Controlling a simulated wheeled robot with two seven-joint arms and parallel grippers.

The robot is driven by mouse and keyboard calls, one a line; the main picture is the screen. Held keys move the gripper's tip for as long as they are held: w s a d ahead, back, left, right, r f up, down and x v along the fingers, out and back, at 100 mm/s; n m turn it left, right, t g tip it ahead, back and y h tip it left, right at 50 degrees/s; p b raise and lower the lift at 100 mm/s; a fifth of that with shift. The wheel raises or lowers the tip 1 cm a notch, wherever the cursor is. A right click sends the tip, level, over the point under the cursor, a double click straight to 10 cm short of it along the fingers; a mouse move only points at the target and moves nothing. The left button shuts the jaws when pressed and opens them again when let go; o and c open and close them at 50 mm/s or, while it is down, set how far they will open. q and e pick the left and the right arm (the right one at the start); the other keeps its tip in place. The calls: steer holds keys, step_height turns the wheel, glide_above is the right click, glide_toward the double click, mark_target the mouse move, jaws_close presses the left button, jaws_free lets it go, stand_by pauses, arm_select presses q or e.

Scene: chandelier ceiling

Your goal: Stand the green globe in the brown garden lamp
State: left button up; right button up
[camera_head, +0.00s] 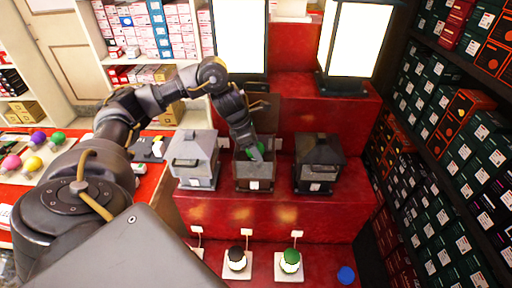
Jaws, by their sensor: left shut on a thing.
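The brown garden lamp (254,184) stands in the middle of the red step, between a grey lamp and a black lamp. Its top is open and its brown lid stands up behind. My left gripper (257,155) reaches down into the lamp's open top from above. It is shut on the green globe (261,146), of which only a little green shows beside the fingers. The fingers and the lamp's walls hide the rest, so I cannot tell whether the globe touches the lamp's floor. My right gripper is not in view.
The grey lamp (194,162) stands close on the left and the black lamp (318,165) close on the right. Large lit lamps stand behind. Several coloured globes (34,163) lie on the left table. Boxed shelves line the right.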

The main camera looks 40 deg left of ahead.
arm_select(q)
steer(key=shift+f+b, duration=0.7)
steer(key=shift+f, duration=0.1)
stand_by(0.5)
steer(key=o, duration=1.1)
steer(key=shift+c, duration=0.2)
steer(key=p+v, duration=0.2)
steer(key=v, duration=0.8)
steer(key=shift+r, duration=0.4)
